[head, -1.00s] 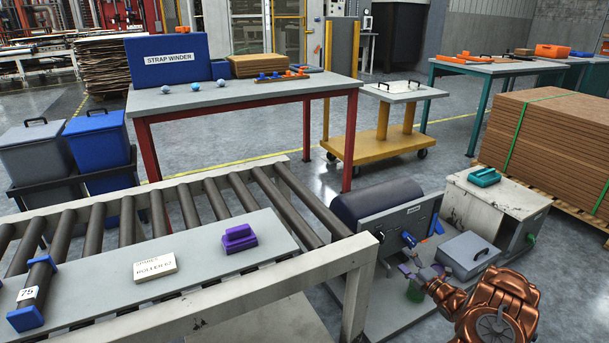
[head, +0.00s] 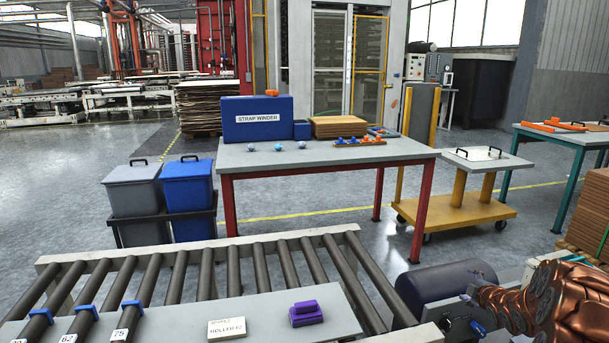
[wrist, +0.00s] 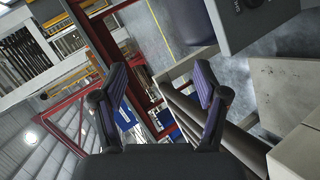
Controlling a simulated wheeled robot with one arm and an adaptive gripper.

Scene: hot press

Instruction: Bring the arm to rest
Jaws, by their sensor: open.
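My copper-coloured arm (head: 545,300) is at the lower right of the head view, folded close to the camera. My gripper (wrist: 160,95) shows in the wrist view with its two dark, purple-padded fingers spread apart. It is open, and nothing is between the fingers. In the head view I cannot make out the fingertips. The wrist view is tilted, with the roller conveyor and the red-legged table behind the fingers.
The roller conveyor (head: 205,262) bears a grey board with a purple block (head: 306,314) and a label block (head: 227,328). The red-legged table (head: 330,155) and yellow cart (head: 460,213) are beyond.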

